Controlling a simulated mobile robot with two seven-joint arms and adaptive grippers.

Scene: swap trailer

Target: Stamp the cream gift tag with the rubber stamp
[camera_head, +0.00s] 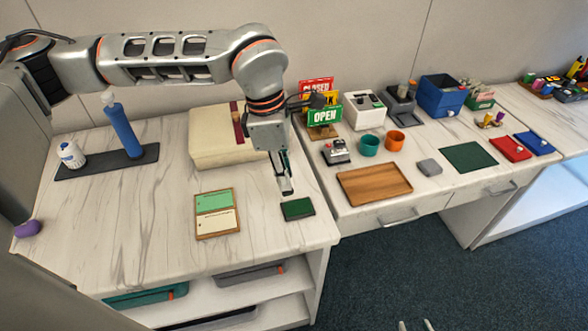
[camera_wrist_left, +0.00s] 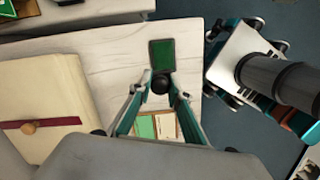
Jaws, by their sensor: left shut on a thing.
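The cream gift tag (camera_head: 216,222) lies in a wooden frame (camera_head: 239,218) on the left table, beside a green card (camera_head: 213,201). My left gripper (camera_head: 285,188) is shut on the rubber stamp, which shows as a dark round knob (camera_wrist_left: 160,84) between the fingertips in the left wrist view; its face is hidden. The gripper is just behind the dark green ink pad (camera_head: 297,208), right of the tag. The pad also shows in the left wrist view (camera_wrist_left: 161,56). Two pale tips of my right gripper (camera_head: 415,325) stand apart at the bottom edge, empty.
A cream box with a dark red band (camera_head: 212,140) stands behind the frame. A blue bottle (camera_head: 124,130) and a white one (camera_head: 71,155) stand on a dark mat at left. A wooden tray (camera_head: 374,184), cups and signs occupy the right table. Bare table surrounds the frame.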

